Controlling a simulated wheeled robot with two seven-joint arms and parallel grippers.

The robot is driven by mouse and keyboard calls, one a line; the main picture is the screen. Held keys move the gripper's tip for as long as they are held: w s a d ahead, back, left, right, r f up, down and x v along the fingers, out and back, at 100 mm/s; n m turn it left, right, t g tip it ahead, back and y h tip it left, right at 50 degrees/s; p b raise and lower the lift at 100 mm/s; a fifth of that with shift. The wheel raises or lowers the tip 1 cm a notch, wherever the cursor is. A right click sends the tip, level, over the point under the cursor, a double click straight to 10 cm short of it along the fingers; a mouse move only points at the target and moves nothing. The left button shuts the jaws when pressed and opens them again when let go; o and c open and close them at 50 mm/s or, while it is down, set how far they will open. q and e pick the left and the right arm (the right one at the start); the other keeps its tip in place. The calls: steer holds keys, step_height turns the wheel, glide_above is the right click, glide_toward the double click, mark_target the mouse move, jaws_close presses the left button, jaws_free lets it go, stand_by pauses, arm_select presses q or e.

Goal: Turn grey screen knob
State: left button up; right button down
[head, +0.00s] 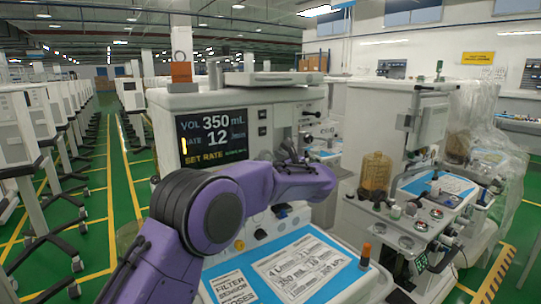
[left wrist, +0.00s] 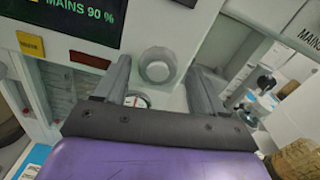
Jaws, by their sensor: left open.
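A round grey knob (left wrist: 157,66) sits on the pale front panel, below and right of the dark screen (left wrist: 75,20) in the left wrist view. My left gripper (left wrist: 162,78) is open, with one dark finger on each side of the knob in that picture. I cannot tell whether the fingers touch it. In the head view the screen (head: 213,137) reads VOL 350 mL, RATE 12 and SET RATE. My purple left arm crosses below it; I cannot make out the knob or the fingertips there. My right gripper is not in view.
A blue work surface with printed sheets (head: 300,268) lies below my arm. Another cart (head: 405,215) stands at right.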

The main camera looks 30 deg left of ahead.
arm_select(q)
steer(key=shift+s+a+r, duration=0.1)
steer(key=shift+s+r, duration=0.1)
steer(key=shift+s, duration=0.05)
steer(key=shift+w+f, duration=0.1)
steer(key=c, duration=1.1)
steer(key=shift+o, duration=0.2)
